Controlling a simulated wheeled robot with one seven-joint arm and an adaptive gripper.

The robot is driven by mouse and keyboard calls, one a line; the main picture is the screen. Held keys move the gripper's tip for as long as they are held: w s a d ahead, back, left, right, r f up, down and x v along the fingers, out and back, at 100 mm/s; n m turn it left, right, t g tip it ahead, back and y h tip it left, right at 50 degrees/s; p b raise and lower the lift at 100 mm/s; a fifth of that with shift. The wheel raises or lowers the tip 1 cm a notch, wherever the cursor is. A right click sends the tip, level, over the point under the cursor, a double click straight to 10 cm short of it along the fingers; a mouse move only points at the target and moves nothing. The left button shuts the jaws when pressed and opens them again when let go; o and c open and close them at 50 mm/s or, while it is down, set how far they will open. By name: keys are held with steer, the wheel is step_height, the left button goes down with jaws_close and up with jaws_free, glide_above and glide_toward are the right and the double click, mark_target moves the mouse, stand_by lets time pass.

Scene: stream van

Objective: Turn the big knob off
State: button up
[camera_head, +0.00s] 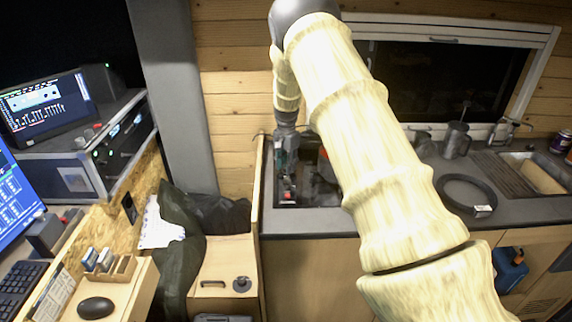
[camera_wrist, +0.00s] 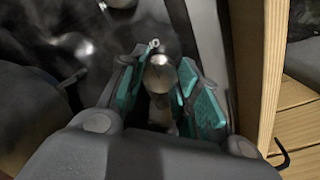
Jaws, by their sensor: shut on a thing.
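The big knob (camera_wrist: 160,74) is a rounded, shiny metal piece between my gripper's teal-padded fingers in the wrist view. My gripper (camera_wrist: 157,88) is shut on it, with a finger on each side. The fingers and my palm hide the knob's lower part. In the head view my gripper (camera_head: 287,182) points down over the left end of the dark counter. The knob cannot be made out there, and its turn position cannot be read.
A wooden panel edge (camera_wrist: 262,75) stands close to the right of my gripper in the wrist view. A kettle or pot (camera_head: 327,165) stands right of my gripper on the counter (camera_head: 400,215).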

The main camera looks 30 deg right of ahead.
steer(key=shift+w+d+r, duration=0.1)
steer(key=shift+w+r, duration=0.1)
steer(key=shift+r, duration=0.05)
steer(key=o, duration=1)
steer(key=shift+f, duration=0.15)
steer(key=shift+s, duration=0.1)
step_height(320, 180, up, 12)
